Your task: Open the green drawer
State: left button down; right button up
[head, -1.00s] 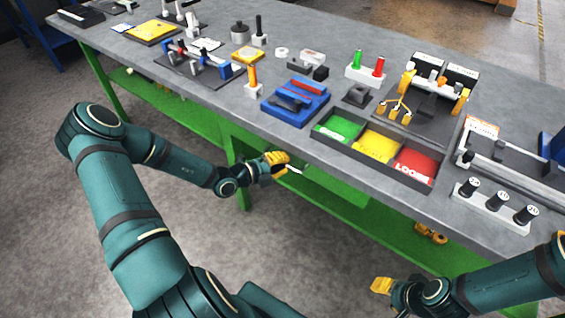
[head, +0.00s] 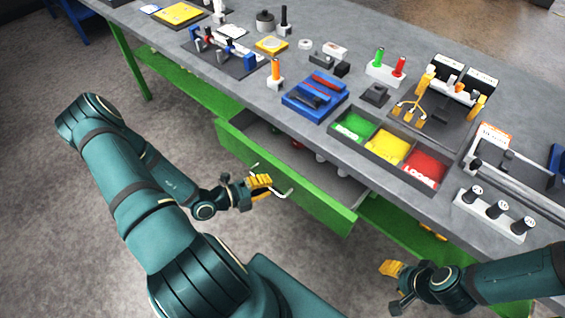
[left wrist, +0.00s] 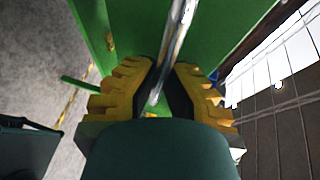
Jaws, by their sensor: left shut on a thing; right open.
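The green drawer (head: 315,203) stands pulled out from under the grey workbench, with its inside partly in view. Its pale bar handle (head: 283,194) is on the front panel. My left gripper (head: 262,184) is shut on the handle, and in the left wrist view the yellow fingers (left wrist: 162,88) are on both sides of the metal bar (left wrist: 172,45). My right gripper (head: 391,268) is open and empty, low in front of the bench and apart from the drawer.
Inside the drawer are a red item (head: 298,142) and some pale round items (head: 342,170), partly hidden by the bench top. The grey bench top (head: 345,60) carries a tray of green, yellow and red bins (head: 375,168), a blue holder (head: 314,95) and other fixtures. The floor in front is clear.

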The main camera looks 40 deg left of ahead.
pick_arm(q)
jog(key=s+a+p, duration=0.1)
jog(key=s, duration=1.2)
jog(key=shift+s+p, duration=0.35)
jog(key=c, duration=1)
grip_release()
jog(key=v, duration=1.2)
